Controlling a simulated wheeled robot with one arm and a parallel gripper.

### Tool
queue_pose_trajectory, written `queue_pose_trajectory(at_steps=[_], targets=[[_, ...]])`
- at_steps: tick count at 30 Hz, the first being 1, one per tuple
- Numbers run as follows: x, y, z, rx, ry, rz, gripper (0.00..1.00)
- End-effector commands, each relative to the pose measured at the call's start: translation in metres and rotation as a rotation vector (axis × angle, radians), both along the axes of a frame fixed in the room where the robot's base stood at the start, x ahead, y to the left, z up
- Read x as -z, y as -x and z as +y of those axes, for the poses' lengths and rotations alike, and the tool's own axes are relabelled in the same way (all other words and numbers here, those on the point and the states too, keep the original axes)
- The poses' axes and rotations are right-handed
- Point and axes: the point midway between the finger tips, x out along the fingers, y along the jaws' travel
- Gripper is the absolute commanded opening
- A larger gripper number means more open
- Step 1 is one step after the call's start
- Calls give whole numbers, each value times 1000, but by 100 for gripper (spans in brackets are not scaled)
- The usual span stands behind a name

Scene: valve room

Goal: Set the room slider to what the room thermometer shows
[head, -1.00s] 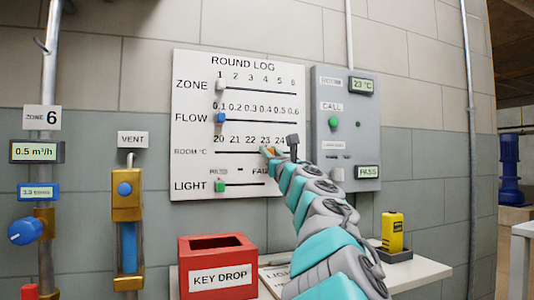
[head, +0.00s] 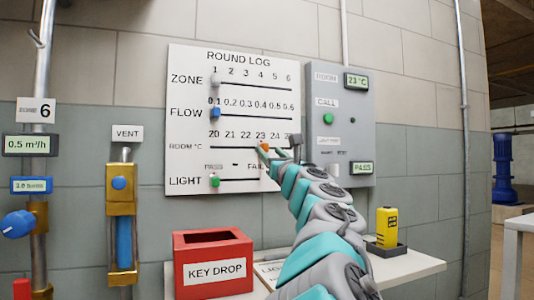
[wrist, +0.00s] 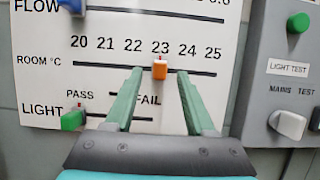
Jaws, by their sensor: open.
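The room slider is an orange knob with a pale top (wrist: 160,68) on the ROOM °C track of the white round log board (head: 182,120). It sits directly under the printed 23 in the wrist view. The room thermometer display (head: 357,81) on the grey panel reads 23 °C. My gripper (wrist: 160,74) is open, with one green finger on each side of the knob in the wrist view. There is a visible gap between each finger and the knob in the picture. I cannot tell whether the fingertips still reach as far as the board.
Other sliders share the board: white ZONE (head: 214,81), blue FLOW (head: 216,113) and green LIGHT (head: 214,181). The grey panel (head: 325,110) with a green button stands close on the right. A red key drop box (head: 213,272) and a yellow device (head: 388,226) are below.

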Motion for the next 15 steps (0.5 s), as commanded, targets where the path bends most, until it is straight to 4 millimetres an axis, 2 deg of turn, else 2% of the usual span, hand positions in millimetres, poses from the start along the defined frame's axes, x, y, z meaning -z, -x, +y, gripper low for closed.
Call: queue_pose_trajectory(at_steps=[3, 9, 15], targets=[[6, 13, -4, 1, 0, -1, 55], [13, 27, -8, 2, 0, 1, 55], [14, 32, -9, -2, 0, -1, 55]])
